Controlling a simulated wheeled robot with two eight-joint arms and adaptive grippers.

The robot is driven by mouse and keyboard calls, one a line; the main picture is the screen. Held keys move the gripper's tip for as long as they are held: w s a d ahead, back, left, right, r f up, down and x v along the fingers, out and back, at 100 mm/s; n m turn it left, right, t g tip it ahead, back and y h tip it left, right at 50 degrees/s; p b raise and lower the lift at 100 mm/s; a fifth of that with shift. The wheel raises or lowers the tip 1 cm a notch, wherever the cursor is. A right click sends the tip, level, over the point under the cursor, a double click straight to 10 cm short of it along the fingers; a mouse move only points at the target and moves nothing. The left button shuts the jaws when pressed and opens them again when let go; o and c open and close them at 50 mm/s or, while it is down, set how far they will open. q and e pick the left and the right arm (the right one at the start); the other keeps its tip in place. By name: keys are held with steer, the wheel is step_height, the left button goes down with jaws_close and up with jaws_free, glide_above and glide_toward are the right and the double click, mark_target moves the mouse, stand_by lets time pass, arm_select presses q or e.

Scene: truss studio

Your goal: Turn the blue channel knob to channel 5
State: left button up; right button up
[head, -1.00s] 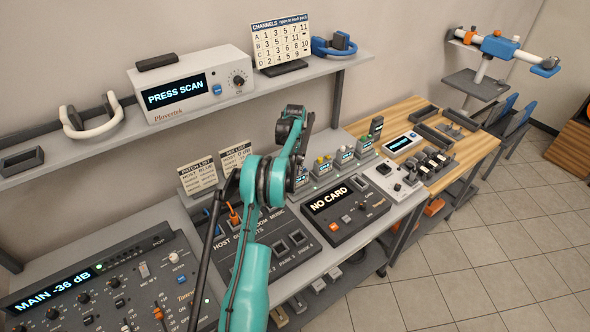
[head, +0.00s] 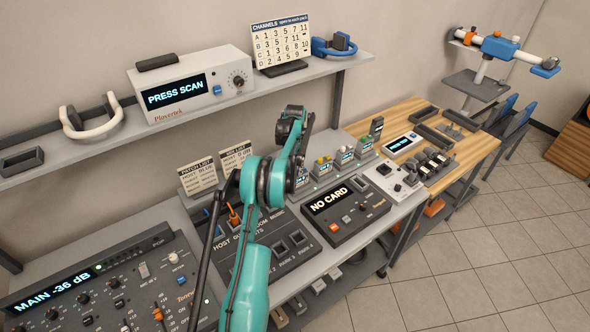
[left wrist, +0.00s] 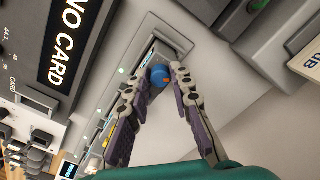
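The blue knob (left wrist: 160,75) shows in the left wrist view, on a small unit in a recessed rack slot. My left gripper (left wrist: 162,72) has its two fingers apart, one on each side of the knob. A gap shows between the knob and the right-hand finger; I cannot tell whether the left-hand finger touches it. A small orange mark shows beside the knob. In the head view my teal left arm hides the blue knob and the gripper. The channel card (head: 282,40) stands on the shelf with rows A to D. My right gripper is not in view.
Several small units (head: 344,153) with coloured knobs stand in a row right of my arm. A NO CARD recorder (head: 338,210) sits in front of them. The PRESS SCAN scanner (head: 190,85) is on the shelf above. List cards (head: 197,177) stand left of my arm.

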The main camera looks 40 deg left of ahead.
arm_select(q)
steer(key=shift+o, duration=0.9)
step_height(320, 180, up, 12)
